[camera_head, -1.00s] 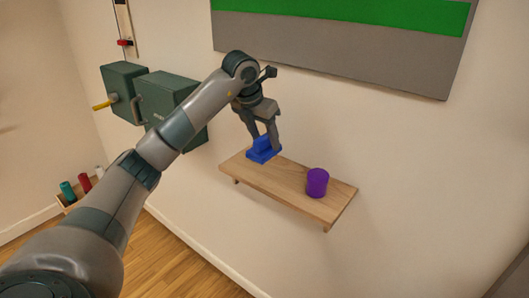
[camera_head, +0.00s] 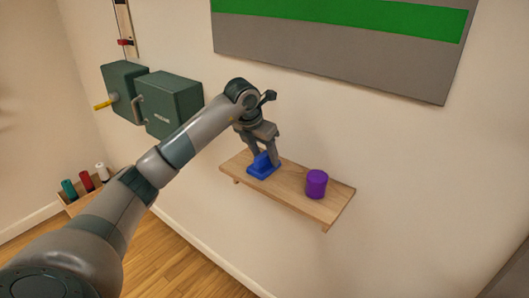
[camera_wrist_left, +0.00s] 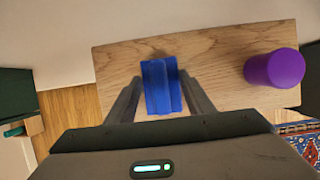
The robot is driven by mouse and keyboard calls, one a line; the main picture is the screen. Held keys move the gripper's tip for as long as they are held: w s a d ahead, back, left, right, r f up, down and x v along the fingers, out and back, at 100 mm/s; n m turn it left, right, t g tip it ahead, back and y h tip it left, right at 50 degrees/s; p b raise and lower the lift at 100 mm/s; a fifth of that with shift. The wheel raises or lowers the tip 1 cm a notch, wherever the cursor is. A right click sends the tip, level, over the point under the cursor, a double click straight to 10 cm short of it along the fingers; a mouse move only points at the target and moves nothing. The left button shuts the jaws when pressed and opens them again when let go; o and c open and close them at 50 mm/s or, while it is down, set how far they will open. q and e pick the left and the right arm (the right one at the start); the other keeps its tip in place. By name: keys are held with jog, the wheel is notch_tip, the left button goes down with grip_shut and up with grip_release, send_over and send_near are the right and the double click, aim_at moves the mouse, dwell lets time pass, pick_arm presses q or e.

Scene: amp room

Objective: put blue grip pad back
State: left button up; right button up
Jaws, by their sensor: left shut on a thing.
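The blue grip pad (camera_head: 262,168) is at the left part of the wooden wall shelf (camera_head: 308,205), low over or on its top; I cannot tell whether it touches the board. My left gripper (camera_head: 264,157) points down and is shut on the pad's raised middle part. In the left wrist view the pad (camera_wrist_left: 161,86) sits between the two fingers, with the shelf (camera_wrist_left: 215,60) beneath it. My right gripper is not in view.
A purple cylinder (camera_head: 316,184) stands on the shelf to the right of the pad, with bare wood between. Green boxes (camera_head: 168,104) hang on the wall at left. A rack with coloured cylinders (camera_head: 87,181) is at lower left.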

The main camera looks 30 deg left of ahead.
pick_arm(q)
jog(key=o, duration=1.2)
jog(key=shift+f, duration=0.1)
jog(key=shift+c, duration=0.2)
jog(key=shift+b+v, duration=0.4)
jog(key=shift+v, duration=0.45)
jog(key=b+v, duration=0.2)
jog(key=v, duration=0.8)
jog(key=shift+r+b, duration=0.25)
jog(key=shift+b, duration=0.15)
jog(key=shift+d, duration=0.1)
